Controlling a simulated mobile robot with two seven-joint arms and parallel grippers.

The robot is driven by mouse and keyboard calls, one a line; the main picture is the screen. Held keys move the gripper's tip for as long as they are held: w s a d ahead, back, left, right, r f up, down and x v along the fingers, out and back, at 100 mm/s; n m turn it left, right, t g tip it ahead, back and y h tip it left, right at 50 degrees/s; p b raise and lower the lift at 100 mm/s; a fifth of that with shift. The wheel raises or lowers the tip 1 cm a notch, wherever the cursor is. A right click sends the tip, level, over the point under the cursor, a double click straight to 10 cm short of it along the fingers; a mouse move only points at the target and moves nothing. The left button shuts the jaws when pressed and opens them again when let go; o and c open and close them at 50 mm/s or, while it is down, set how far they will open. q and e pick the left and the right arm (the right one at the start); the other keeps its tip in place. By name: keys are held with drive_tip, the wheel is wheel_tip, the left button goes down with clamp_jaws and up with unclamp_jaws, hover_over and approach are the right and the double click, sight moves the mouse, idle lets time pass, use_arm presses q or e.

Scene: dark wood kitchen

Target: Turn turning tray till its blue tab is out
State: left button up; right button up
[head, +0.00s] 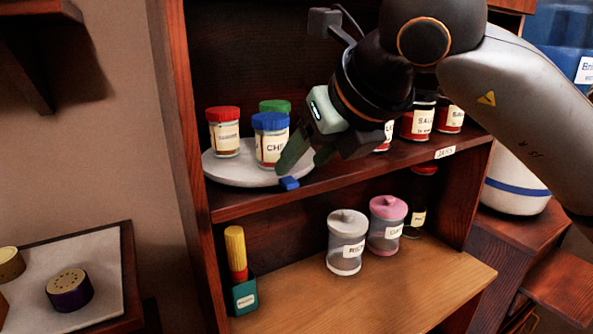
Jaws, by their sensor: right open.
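The turning tray (228,174) is a pale round disc on the upper shelf at the left. Its blue tab (289,183) points out toward the shelf's front edge. A red-lidded jar (224,133), a green-lidded jar (274,106) and a blue-lidded jar (270,141) stand on the tray. My right gripper (318,163) is at the tray's right side, with its fingers open and one fingertip close to the tray's rim near the tab. I cannot tell whether it touches. My left gripper is out of view.
Several red jars (416,121) stand on the upper shelf, right of my gripper. The shelf's left side panel (183,150) stands close to the tray.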

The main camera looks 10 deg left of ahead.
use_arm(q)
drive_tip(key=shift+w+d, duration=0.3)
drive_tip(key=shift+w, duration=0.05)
use_arm(e)
drive_tip(key=v, duration=0.8)
